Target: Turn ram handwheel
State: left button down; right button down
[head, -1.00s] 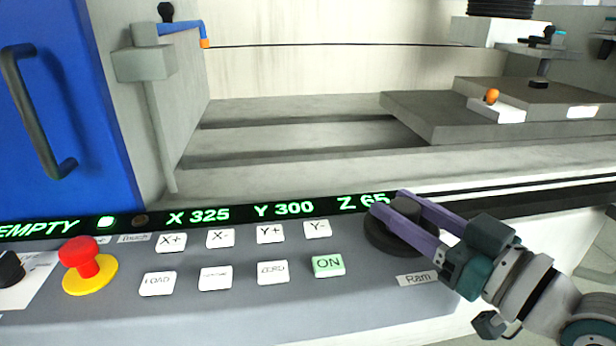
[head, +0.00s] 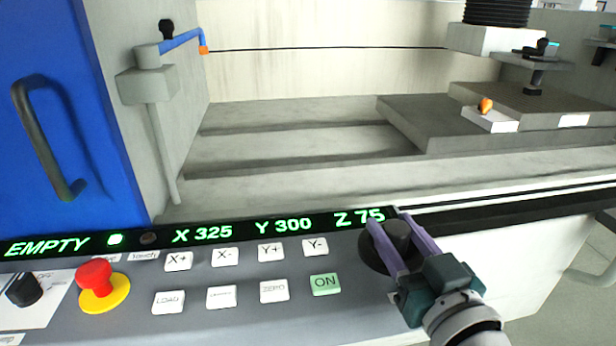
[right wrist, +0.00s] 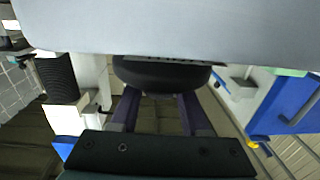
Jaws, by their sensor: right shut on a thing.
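The ram handwheel is a black round wheel (head: 370,257) with a raised hub, at the right end of the grey control panel. My right gripper (head: 391,226) has its two purple fingers on either side of the black hub (head: 398,233) and is shut on it. The arm comes in from below right and hides part of the wheel and the panel behind it. In the right wrist view the dark wheel (right wrist: 160,74) sits between the purple fingertips (right wrist: 158,98). The green display (head: 358,217) above reads Z 75. My left gripper is not in view.
White keys and a green ON key (head: 325,285) lie left of the wheel. A red stop button (head: 96,274) on a yellow base is further left. A blue door (head: 95,110) stands at the left. The machine bed with a grey block (head: 440,120) lies behind the panel.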

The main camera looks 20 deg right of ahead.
jog(key=m+g+h, duration=0.1)
jog(key=m+h, duration=0.1)
jog(key=h, duration=0.1)
jog(key=shift+h, duration=0.3)
jog(key=shift+m+h, duration=0.4)
jog(key=shift+m, duration=0.1)
jog(key=shift+g, duration=0.3)
jog(key=shift+c, duration=1.9)
grip_release()
